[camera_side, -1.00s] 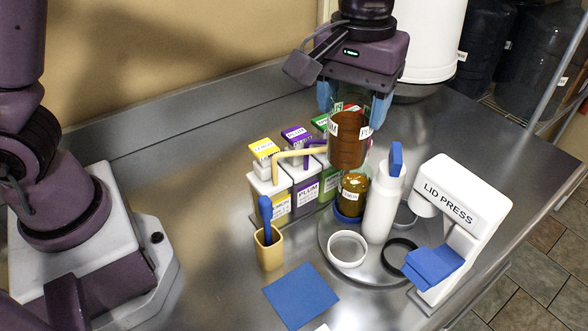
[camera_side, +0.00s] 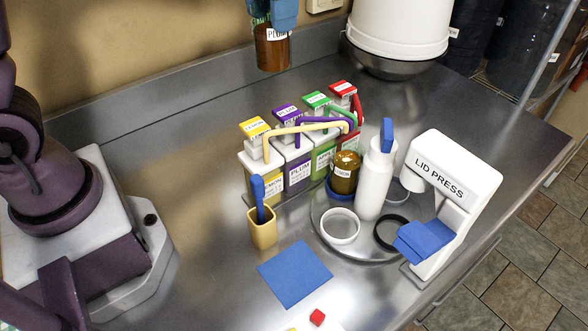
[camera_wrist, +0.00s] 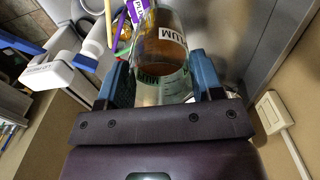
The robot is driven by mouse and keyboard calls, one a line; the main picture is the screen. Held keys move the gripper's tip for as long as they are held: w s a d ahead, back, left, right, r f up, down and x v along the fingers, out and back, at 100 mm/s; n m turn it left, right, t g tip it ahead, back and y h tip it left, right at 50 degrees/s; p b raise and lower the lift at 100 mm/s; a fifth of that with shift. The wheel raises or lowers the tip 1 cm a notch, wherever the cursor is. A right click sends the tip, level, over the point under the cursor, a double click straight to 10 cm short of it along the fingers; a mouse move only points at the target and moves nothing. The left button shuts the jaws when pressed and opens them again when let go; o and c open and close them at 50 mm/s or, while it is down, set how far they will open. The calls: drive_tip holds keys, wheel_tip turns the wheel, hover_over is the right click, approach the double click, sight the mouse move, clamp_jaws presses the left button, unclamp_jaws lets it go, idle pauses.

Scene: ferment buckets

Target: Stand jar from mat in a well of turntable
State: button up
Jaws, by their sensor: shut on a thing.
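My gripper (camera_side: 274,12) is at the top edge of the side view, shut on an amber jar (camera_side: 272,50) with a white PLUM label. The jar hangs upright in the air before the back wall, well clear of the counter. In the wrist view the jar (camera_wrist: 163,45) is between the blue fingers. The round turntable (camera_side: 352,252) carries a white ring well (camera_side: 340,240), a black ring well (camera_side: 381,243), a grey one partly hidden at the back, and a blue one holding another amber jar (camera_side: 345,172). The blue square mat (camera_side: 296,274) is bare.
Several labelled dispensers with bent spouts (camera_side: 283,172) stand behind the turntable. A white bottle (camera_side: 372,190) stands at the turntable. A lid press (camera_side: 450,180) is on the right, a yellow cup with a blue-handled tool (camera_side: 262,229) on the left. A white bucket (camera_side: 398,30) is at the back.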

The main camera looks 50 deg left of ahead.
drive_tip(key=s+d+m, duration=0.2)
drive_tip(key=s+d, duration=0.3)
drive_tip(key=d, duration=0.5)
drive_tip(key=s+d+m, duration=0.1)
drive_tip(key=s+d, duration=0.5)
drive_tip(key=d, duration=0.5)
drive_tip(key=shift+w+a+f, duration=0.1)
drive_tip(key=shift+a+f, duration=0.05)
drive_tip(key=shift+f, duration=12.45)
drive_tip(key=o, duration=1.5)
drive_tip(key=shift+f, duration=0.15)
